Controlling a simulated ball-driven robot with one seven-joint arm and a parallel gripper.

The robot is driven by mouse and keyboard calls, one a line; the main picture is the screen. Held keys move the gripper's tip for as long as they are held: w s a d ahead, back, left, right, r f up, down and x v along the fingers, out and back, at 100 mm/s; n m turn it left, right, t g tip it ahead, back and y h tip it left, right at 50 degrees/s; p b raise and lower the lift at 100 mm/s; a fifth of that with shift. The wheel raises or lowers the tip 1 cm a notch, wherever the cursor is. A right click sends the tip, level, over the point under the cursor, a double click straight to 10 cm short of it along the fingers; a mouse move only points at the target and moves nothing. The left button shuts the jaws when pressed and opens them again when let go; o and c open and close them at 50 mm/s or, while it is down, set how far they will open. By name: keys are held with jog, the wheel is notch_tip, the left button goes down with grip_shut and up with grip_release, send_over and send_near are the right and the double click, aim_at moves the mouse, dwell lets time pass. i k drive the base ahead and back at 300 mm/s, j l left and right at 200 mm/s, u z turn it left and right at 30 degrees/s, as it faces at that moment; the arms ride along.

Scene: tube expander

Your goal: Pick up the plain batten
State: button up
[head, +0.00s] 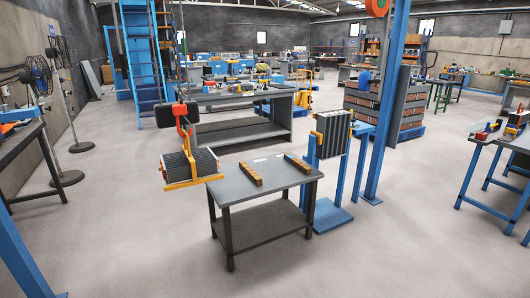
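Two short brown wooden battens lie apart on the dark grey top of a small workbench (268,188). The left batten (250,174) lies at a slant left of the middle of the top. The right batten (298,163) lies at a similar slant near the right edge. Both look small and marked or shaded at this distance, and I cannot tell which is the plain one. My gripper is not in view.
A black finned coil in an orange frame (190,166) hangs at the bench's left edge. A finned panel on a blue stand (332,132) is close on the right. A blue post (388,110) rises beyond it. Floor (400,250) in front and right is clear.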

aim_at(251, 173)
jog(key=i, duration=1.95)
jog(key=i+u, duration=0.15)
jog(key=i, duration=0.35)
jog(key=i+l+u, duration=0.15)
jog(key=i, duration=0.35)
jog(key=i+l+u, duration=0.15)
jog(key=i, duration=0.3)
jog(key=i+l+u, duration=0.15)
jog(key=i, duration=0.35)
jog(key=i+l+u, duration=0.4)
jog(key=i+l, duration=0.15)
